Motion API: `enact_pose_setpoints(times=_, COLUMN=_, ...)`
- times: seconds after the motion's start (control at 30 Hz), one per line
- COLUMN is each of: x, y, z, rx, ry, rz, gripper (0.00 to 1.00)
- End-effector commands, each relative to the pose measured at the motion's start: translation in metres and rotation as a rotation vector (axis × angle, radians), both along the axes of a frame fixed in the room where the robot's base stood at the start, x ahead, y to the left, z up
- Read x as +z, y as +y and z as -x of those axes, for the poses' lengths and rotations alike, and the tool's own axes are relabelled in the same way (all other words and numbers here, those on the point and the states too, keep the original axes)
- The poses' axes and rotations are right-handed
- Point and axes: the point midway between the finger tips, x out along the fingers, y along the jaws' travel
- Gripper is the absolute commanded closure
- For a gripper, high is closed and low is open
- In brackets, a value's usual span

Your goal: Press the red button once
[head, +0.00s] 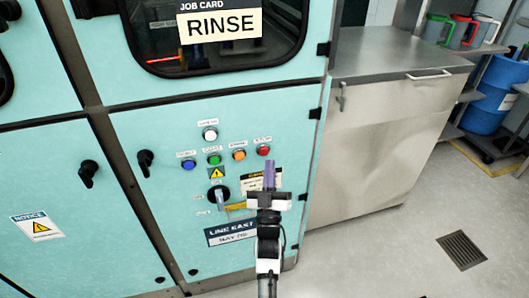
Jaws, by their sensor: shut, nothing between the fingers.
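The red button (263,150) is at the right end of a row on the teal cabinet panel (150,225), with a small white label above it. My gripper (269,164) is in front of the panel, with its purple fingers together and pointing up at the picture, just below the red button. Nothing is held. I cannot tell whether the fingertips touch the panel; the button itself is in clear view.
Beside the red button are an orange button (239,154), a green button (214,159) and a blue button (189,164), with a white lamp or button (209,134) above. A rotary switch (219,195) sits below. A steel counter (385,130) stands right.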

Motion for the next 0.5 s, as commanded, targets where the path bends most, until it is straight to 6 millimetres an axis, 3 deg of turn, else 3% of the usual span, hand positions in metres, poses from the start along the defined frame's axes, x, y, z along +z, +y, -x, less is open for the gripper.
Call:
enact_pose_setpoints(times=0.23, x=0.000, y=-0.008, z=0.024, rx=0.000, ry=0.002, rz=0.000, gripper=1.00)
enact_pose_setpoints(times=0.5, x=0.000, y=-0.010, z=0.031, rx=0.000, ry=0.000, rz=0.000, gripper=1.00)
